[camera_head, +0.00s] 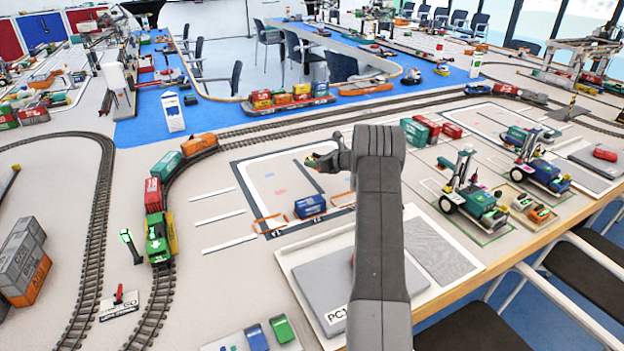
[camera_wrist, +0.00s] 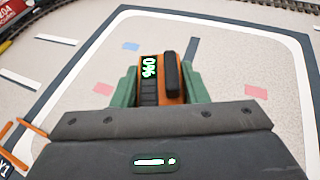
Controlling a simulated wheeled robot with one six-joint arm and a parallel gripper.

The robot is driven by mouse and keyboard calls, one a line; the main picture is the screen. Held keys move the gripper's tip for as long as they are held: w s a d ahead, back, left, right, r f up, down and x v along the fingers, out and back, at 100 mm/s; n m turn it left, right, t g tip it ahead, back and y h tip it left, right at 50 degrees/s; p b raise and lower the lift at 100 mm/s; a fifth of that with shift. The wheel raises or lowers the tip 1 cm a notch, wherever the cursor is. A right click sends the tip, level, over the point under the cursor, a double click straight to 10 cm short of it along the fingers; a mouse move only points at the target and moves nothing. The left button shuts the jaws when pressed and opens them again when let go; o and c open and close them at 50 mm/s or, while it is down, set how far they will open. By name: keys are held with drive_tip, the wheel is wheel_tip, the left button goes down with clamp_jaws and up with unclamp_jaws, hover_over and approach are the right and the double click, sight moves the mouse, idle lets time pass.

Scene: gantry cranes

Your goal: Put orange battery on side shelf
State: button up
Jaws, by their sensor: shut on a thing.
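My gripper (camera_wrist: 160,88) is shut on the orange battery (camera_wrist: 147,96). Its green fingers press on the left and right sides of the battery, which has a black handle and a lit display that seems to read 0%. In the head view my gripper (camera_head: 325,160) is held over the pale area with a dark border; the battery is too small to make out clearly there. I cannot tell with certainty which surface is the side shelf. A grey tray (camera_head: 318,271) marked PC1 lies beside my arm, partly hidden by it.
A blue container (camera_head: 310,206) sits between orange frames on the bordered area. A blue battery (camera_head: 256,338) and a green battery (camera_head: 282,329) lie at the bottom edge. Gantry vehicles (camera_head: 475,199) stand at the right. A train (camera_head: 158,238) is on the left track.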

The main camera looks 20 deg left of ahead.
sight(316, 185)
drive_tip(key=shift+f+p, duration=0.55)
drive_tip(key=shift+f, duration=3.45)
drive_tip(key=shift+f, duration=0.2)
drive_tip(key=o, duration=1.2)
drive_tip(key=shift+r, duration=0.1)
